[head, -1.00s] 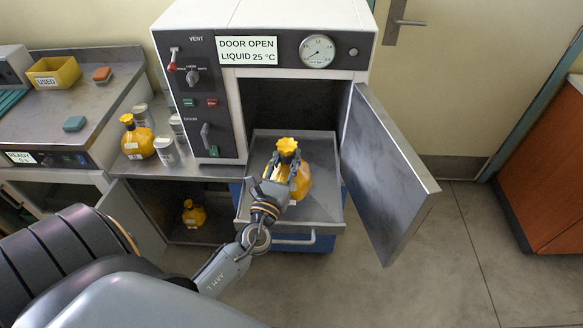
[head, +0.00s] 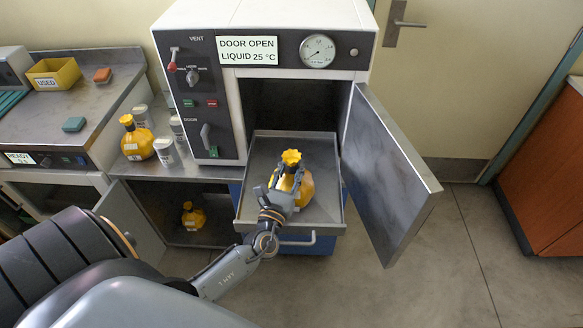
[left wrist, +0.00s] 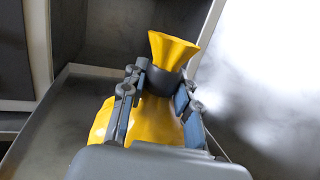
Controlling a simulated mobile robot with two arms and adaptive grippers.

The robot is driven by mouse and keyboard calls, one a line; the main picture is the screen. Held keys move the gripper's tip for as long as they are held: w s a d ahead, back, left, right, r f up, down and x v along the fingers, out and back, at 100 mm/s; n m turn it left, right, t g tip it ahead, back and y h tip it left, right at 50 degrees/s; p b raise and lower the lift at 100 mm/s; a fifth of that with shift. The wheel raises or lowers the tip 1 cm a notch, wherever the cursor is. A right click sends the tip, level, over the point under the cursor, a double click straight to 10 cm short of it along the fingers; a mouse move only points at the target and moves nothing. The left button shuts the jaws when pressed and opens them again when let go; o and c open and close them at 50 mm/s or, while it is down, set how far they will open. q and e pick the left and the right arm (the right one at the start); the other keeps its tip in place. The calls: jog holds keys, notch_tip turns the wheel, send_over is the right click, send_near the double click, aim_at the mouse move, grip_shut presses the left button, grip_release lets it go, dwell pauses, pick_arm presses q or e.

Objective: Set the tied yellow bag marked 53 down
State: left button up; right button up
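The tied yellow bag (head: 303,188) is at the pulled-out tray (head: 328,212) in front of the incubator. Its flared top points up, and no number 53 is readable on it. My left gripper (head: 288,178) is shut around its neck. In the left wrist view the two fingers (left wrist: 162,84) lie either side of the dark collar below the yellow flare (left wrist: 172,48). The bag's underside is hidden, so I cannot tell whether it touches the tray. My right gripper is not in view.
The incubator door (head: 385,170) stands open right of the tray. Another yellow bag (head: 137,141) stands on the left counter beside grey-white cans (head: 166,152). A third (head: 193,216) sits in the lower cabinet. The tray is bare around the held bag.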

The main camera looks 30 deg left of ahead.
pick_arm(q)
jog(key=shift+o, duration=1.4)
jog(key=shift+r, duration=0.1)
jog(key=shift+s+d, duration=0.1)
jog(key=shift+s, duration=0.2)
jog(key=b+v, duration=0.3)
jog(key=v, duration=0.7)
jog(key=shift+s, duration=0.3)
jog(key=shift+s+d, duration=0.2)
jog(key=shift+s, duration=0.2)
